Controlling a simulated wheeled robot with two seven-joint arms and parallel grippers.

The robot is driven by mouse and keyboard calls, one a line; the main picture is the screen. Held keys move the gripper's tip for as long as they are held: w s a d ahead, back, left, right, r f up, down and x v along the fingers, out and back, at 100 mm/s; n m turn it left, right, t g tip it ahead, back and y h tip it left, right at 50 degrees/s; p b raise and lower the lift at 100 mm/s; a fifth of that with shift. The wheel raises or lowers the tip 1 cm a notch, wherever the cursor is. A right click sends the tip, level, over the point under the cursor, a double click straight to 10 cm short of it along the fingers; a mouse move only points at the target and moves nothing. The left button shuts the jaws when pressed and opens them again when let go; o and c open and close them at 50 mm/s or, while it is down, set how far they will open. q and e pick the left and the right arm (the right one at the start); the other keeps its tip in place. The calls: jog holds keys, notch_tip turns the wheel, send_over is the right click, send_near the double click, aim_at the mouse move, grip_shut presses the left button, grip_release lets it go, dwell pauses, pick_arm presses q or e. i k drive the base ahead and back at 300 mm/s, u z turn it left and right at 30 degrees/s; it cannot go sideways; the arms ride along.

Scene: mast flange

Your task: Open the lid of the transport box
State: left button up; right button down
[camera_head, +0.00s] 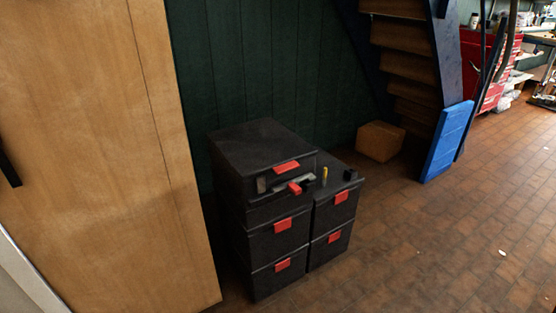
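A black transport box (262,150) with red latches sits on top of a stack of similar black boxes near the middle of the view. Its lid looks shut. A red latch (286,167) is on its front upper edge, and a grey handle with a second red piece (294,188) is below it. Neither of my grippers is in view.
Black boxes with red latches (283,225) stand beneath it and to its right (335,205). Small items, one yellow (325,175), lie on the right stack. A wooden cabinet (95,150) stands left.

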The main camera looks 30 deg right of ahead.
aim_at(257, 147)
jog(key=k, duration=0.2)
jog(key=z, duration=1.15)
jog(key=i, duration=0.4)
jog(key=u, duration=1.2)
jog(key=i, duration=0.45)
jog(key=z, duration=0.05)
